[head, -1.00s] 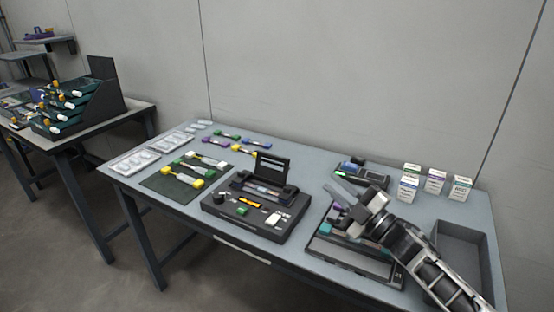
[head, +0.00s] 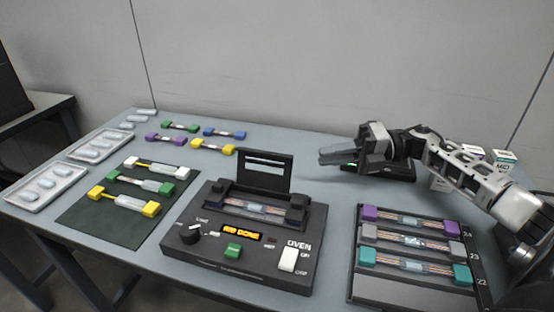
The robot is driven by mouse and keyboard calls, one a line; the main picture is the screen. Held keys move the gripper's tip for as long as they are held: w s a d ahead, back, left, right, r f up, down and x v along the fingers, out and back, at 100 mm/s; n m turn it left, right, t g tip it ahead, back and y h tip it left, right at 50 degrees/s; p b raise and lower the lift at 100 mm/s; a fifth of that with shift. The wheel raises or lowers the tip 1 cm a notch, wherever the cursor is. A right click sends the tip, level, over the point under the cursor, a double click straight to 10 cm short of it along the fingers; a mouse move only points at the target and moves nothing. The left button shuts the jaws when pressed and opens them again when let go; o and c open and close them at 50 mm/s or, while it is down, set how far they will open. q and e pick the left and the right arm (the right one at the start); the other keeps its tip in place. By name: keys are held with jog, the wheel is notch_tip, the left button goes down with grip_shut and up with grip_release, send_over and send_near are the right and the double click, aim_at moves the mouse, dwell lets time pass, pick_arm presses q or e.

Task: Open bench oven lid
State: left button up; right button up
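The bench oven (head: 245,236) is a dark box in the middle of the table in the head view. Its lid (head: 264,171) stands raised at the back, upright. A splice piece (head: 245,208) lies in the oven's open slot. The orange display (head: 241,233) seems to read "DONE". A green button (head: 233,250), a knob and a white switch (head: 288,259) are on its front. My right gripper (head: 328,155) is to the right of the lid, apart from it, above the back of the table. Its fingers look close together, but the gap is unclear. My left gripper is out of view.
A black tray (head: 363,283) with purple, grey and teal-ended splices is at right. A dark device (head: 400,172) and small boxes (head: 502,158) stand behind my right arm. A green mat (head: 76,217) with splices and white trays (head: 30,200) are at left.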

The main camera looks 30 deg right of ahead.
aim_at(280, 162)
jog(key=p+x, duration=0.1)
jog(key=x, duration=1)
grip_shut()
